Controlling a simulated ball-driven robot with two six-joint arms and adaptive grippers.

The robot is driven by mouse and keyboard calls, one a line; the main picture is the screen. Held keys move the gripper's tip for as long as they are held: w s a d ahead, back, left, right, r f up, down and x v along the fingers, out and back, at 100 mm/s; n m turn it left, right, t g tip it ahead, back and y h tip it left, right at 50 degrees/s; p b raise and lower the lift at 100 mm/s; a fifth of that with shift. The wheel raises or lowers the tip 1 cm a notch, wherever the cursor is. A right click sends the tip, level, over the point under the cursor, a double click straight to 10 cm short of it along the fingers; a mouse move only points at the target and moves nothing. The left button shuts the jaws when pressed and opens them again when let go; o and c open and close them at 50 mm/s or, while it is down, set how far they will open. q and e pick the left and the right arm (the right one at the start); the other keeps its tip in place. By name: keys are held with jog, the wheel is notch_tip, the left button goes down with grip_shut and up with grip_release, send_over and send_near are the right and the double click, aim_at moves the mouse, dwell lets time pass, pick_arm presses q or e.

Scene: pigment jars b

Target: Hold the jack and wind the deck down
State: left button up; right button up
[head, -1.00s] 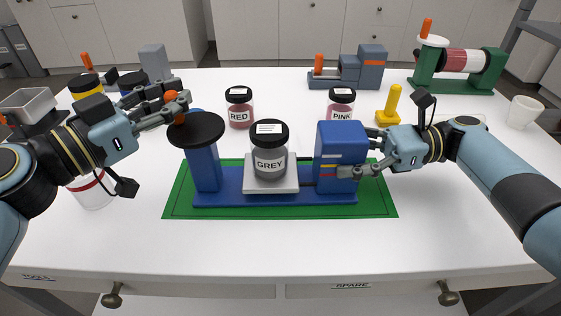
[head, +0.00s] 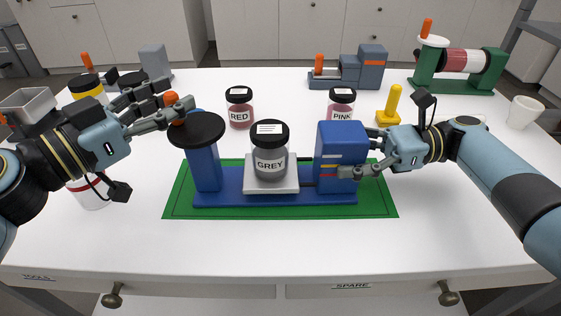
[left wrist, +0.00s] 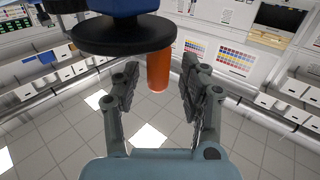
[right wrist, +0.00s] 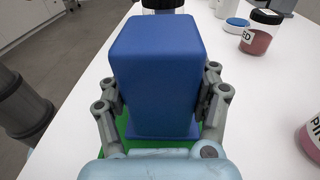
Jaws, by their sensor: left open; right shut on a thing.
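The blue jack (head: 275,197) stands on a green mat (head: 380,205). A jar labelled GREY (head: 269,160) sits on its pale deck (head: 271,187), low between the two blue posts. A black disc (head: 197,127) tops the left post and carries an orange crank knob (head: 171,98). My left gripper (head: 170,112) is open at the knob; in the left wrist view the orange knob (left wrist: 159,70) stands between and beyond the spread fingers. My right gripper (head: 359,156) is shut on the jack's right block (head: 341,150), which fills the right wrist view (right wrist: 156,75).
Jars labelled RED (head: 239,113) and PINK (head: 341,104) stand behind the jack. A yellow peg-like thing (head: 392,103), a grey fixture (head: 349,76) and a green-framed roller (head: 462,61) stand farther back. The front table is clear.

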pick_arm(q)
jog(key=v, duration=1.1)
pick_arm(e)
jog(key=shift+s+d+f, duration=0.1)
jog(key=shift+s+f, duration=0.1)
jog(key=shift+f, duration=0.2)
pick_arm(q)
jog(key=shift+s, duration=0.1)
pick_arm(e)
jog(key=o, duration=1.6)
jog(key=shift+w+r, duration=0.1)
jog(key=shift+w, duration=0.05)
jog(key=shift+o, duration=0.2)
jog(key=shift+r, duration=0.1)
jog(key=d, duration=0.8)
jog(key=w+d+r, duration=0.1)
jog(key=d, duration=0.3)
jog(key=shift+r, duration=0.1)
jog(key=shift+a, duration=0.1)
jog(key=shift+s, duration=0.1)
